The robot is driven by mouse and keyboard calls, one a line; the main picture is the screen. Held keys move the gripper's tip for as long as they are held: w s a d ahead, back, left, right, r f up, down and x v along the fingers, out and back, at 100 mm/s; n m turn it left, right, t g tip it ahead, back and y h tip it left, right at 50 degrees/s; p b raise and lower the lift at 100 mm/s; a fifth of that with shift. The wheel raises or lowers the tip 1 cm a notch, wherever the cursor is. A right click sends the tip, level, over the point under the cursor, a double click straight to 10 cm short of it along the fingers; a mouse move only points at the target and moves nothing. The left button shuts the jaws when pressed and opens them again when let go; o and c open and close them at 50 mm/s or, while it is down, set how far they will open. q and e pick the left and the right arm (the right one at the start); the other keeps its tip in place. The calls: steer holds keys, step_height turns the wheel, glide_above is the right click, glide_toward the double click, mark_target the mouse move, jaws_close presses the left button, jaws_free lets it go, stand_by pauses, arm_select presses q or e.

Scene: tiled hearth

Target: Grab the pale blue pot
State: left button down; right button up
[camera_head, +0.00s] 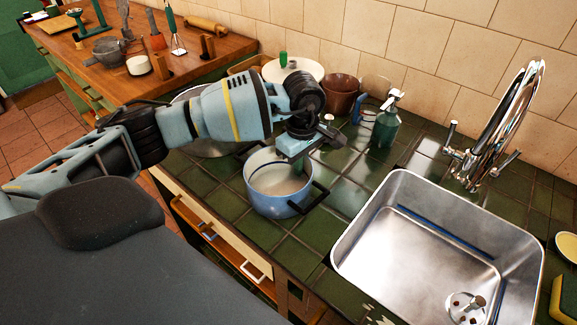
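The pale blue pot (272,201) stands upright on the green tiled counter, left of the sink. It has a white inside and dark handles, one at the near right and one at the back left. My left gripper (300,166) reaches down over the pot's far right rim. A fingertip shows at or just inside the rim. The other finger is hidden, so I cannot tell whether the gripper is open or shut, or touches the pot. My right gripper is not in view.
A steel sink (367,262) with a chrome tap (490,140) lies to the right. A green bottle (384,130) and a brown pot (340,95) stand behind the pale blue pot. A metal pan (212,149) is partly hidden behind my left arm. Drawers (225,240) run below the counter.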

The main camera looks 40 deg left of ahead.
arm_select(q)
steer(key=shift+w+r, duration=0.1)
steer(key=shift+r, duration=0.45)
steer(key=shift+s+r, duration=0.2)
steer(key=shift+r, duration=1.05)
steer(key=s, duration=0.5)
steer(key=s+d+r, duration=0.1)
steer(key=s, duration=0.4)
steer(key=s+d+b, duration=0.1)
steer(key=s, duration=0.4)
steer(key=shift+s+d+r, duration=0.15)
steer(key=shift+s+d, duration=0.05)
steer(key=shift+s, duration=0.1)
